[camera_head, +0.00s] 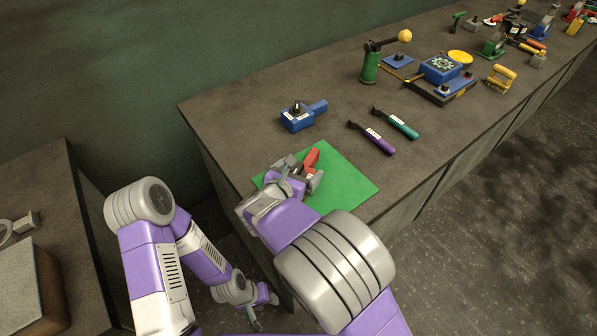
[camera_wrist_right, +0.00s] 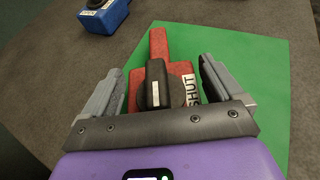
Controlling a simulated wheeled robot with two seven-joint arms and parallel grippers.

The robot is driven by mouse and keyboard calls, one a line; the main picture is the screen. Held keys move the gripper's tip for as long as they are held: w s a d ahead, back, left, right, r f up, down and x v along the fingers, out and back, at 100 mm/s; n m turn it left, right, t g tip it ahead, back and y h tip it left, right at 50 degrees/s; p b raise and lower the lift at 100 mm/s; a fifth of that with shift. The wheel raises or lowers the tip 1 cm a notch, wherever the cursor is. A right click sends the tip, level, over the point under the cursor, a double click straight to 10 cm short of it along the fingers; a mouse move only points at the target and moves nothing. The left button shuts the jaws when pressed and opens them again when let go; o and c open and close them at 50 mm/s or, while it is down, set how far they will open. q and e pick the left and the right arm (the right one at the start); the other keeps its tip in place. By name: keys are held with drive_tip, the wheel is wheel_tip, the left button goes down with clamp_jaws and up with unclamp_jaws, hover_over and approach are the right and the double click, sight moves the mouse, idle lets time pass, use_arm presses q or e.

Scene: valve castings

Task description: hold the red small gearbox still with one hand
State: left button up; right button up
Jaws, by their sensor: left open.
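The red small gearbox (camera_head: 312,157) lies on a green mat (camera_head: 345,186) at the near end of the bench. In the right wrist view the gearbox (camera_wrist_right: 158,45) has a black knob on top and a label reading SHUT. My right gripper (camera_head: 301,172) is over it, one finger on each side. In the right wrist view its jaws (camera_wrist_right: 163,82) are apart, with narrow gaps seen beside the gearbox; contact is not visible. My left gripper (camera_head: 262,312) is open and empty, low beside the bench near the floor.
A blue gearbox (camera_head: 297,117) stands behind the mat. A purple-handled tool (camera_head: 373,138) and a teal-handled tool (camera_head: 397,123) lie to the right. A green valve stand (camera_head: 370,68) and more castings are farther along the bench (camera_head: 240,110).

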drive_tip(key=c, duration=1.4)
